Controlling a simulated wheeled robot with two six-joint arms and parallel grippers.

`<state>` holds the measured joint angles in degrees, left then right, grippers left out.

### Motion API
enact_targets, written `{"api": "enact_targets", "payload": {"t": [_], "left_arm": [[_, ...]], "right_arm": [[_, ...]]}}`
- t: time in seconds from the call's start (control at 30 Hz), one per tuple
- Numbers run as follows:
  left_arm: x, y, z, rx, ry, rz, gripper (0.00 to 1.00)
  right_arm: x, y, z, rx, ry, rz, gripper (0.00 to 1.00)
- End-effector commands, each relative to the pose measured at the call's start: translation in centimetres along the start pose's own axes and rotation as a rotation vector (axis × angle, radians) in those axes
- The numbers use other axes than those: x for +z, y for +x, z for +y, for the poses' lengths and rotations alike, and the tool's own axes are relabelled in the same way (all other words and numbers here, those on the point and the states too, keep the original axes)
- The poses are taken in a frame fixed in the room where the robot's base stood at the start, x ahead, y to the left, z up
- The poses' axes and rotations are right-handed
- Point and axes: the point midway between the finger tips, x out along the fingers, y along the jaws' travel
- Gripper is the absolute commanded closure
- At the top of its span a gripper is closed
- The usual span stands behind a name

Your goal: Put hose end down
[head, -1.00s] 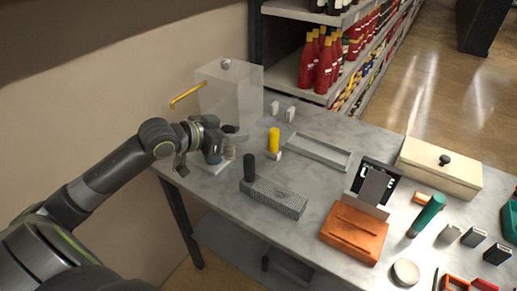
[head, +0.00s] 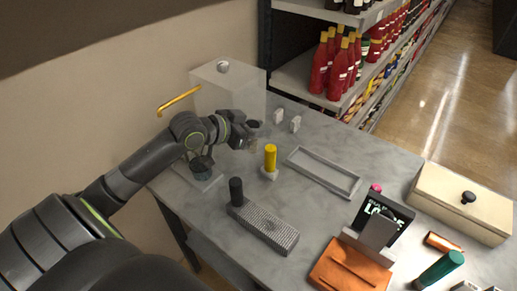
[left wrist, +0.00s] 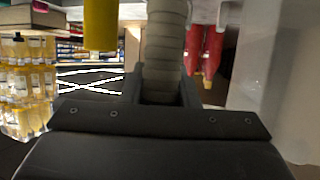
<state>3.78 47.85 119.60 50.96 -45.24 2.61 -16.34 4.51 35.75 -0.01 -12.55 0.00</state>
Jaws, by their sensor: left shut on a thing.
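My left gripper (head: 250,134) is shut on the hose end, a beige ribbed piece. In the left wrist view, which is upside down, the hose end (left wrist: 165,45) sits between the fingers (left wrist: 162,88). In the head view the gripper is above the table, in front of the translucent box (head: 215,92) and behind the yellow cylinder (head: 270,158). The hose end is mostly hidden there, and I cannot tell whether it touches the table. A dark-topped device on a pale base (head: 205,180) stands below my wrist. My right gripper is not in view.
A ribbed grey block (head: 268,228) with a dark knob lies in front. An empty grey tray (head: 322,174) is to the right, and two small white pieces (head: 295,123) stand behind. A yellow pipe (head: 180,100) is by the wall. Bare table lies between the block and the tray.

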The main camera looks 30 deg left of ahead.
Motion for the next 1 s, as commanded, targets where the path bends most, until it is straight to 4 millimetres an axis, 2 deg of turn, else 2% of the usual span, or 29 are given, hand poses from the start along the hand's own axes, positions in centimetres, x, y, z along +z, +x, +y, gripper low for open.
{"api": "enact_targets", "payload": {"t": [0.03, 0.2, 0.47, 0.6, 0.87, 0.9, 0.93, 1.0], "left_arm": [[1.0, 0.4, 0.0, 0.000, -0.006, -0.001, 0.94], [2.4, 1.0, 0.0, 0.000, -0.002, 0.000, 0.94], [5.5, 2.3, 0.0, 0.000, -0.003, 0.000, 0.94], [5.7, 2.4, 0.0, 0.000, 0.002, 0.001, 0.94], [6.0, 2.5, 0.0, 0.000, 0.001, 0.001, 0.94], [5.9, 2.5, 0.0, 0.000, 0.001, 0.001, 0.68], [5.9, 2.4, 0.0, 0.000, 0.001, 0.000, 0.64], [5.9, 2.4, 0.0, 0.000, 0.001, 0.000, 0.63]], "right_arm": [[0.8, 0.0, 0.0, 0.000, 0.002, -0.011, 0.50], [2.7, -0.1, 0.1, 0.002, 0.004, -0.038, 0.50], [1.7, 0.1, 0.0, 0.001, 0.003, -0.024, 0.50], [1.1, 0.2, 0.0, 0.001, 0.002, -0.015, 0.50], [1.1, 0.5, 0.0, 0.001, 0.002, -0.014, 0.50], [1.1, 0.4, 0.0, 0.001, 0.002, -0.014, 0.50], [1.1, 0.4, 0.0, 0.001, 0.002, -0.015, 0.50], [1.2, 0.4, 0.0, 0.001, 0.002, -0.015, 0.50]]}}
